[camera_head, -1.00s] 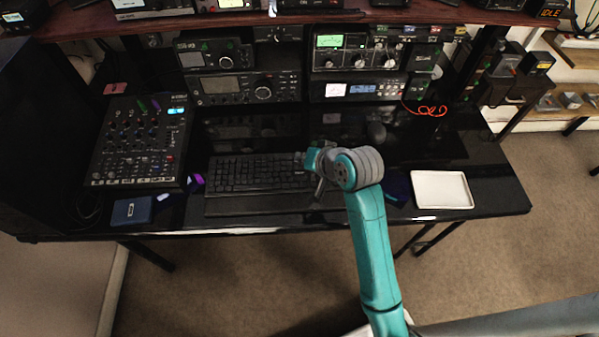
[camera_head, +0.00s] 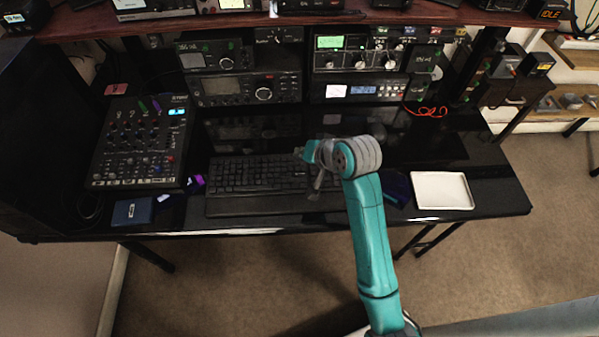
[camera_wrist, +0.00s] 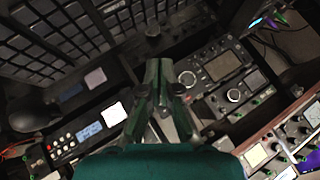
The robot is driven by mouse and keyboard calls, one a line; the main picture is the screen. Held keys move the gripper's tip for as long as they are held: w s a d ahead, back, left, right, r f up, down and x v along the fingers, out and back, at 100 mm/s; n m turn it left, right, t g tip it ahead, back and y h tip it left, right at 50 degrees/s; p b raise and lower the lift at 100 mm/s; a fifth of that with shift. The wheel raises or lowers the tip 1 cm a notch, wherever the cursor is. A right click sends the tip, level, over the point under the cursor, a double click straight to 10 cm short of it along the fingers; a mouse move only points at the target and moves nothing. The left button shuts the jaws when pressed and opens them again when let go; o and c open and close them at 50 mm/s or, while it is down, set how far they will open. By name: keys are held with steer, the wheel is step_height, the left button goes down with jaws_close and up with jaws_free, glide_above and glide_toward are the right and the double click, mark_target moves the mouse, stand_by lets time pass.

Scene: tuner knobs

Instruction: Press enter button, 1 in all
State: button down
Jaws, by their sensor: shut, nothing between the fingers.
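The black keyboard (camera_head: 258,177) lies on the glossy black desk, and a grid of its dark keys also fills the upper left of the wrist view (camera_wrist: 50,45). I cannot tell whether the fingertips touch a key.
A mixer (camera_head: 140,142) stands left of the keyboard, with a small blue box (camera_head: 131,211) in front. A white tray (camera_head: 441,190) lies at the right. Radios (camera_head: 247,88) stand behind, under a wooden shelf (camera_head: 440,12). Desk between keyboard and radios looks free.

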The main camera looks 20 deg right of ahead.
mark_target(302, 175)
steer(key=shift+f, duration=3.3)
steer(key=shift+f, duration=0.4)
steer(key=shift+f, duration=0.35)
steer(key=shift+r, duration=0.8)
steer(key=shift+r, duration=2.5)
steer(key=shift+s, duration=0.1)
